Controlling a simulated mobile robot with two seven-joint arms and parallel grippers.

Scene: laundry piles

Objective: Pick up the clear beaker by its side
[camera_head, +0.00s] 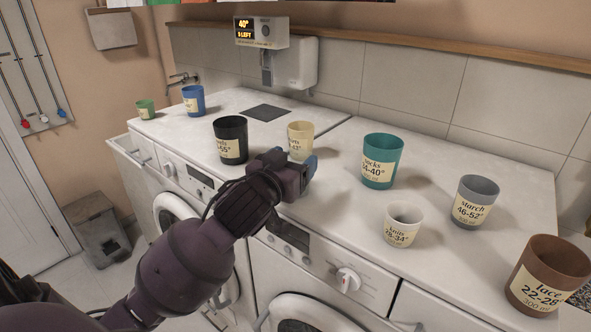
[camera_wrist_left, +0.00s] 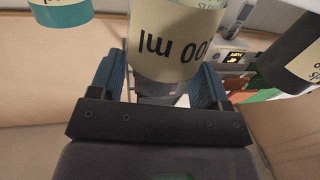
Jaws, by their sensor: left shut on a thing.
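A pale cream beaker (camera_head: 300,137) with a cream label stands out near the middle of the worktop in the head view. My left gripper (camera_head: 291,163) is at its near side, with blue fingers shut on it. The left wrist view shows the beaker (camera_wrist_left: 178,35) between the two fingers, its label reading "00 ml" upside down. The gripper and arm hide its lower part in the head view, so I cannot tell whether its base touches the worktop. No beaker looks plainly transparent. A whitish beaker (camera_head: 403,225) labelled "knits" stands at the front edge. My right gripper is not in view.
A black beaker (camera_head: 230,141) stands close left of the held one. Teal (camera_head: 381,161), grey (camera_head: 475,202) and brown (camera_head: 548,276) beakers stand to the right. Blue (camera_head: 193,100) and green (camera_head: 145,109) ones stand far left. A tiled wall with a display unit (camera_head: 262,32) is behind.

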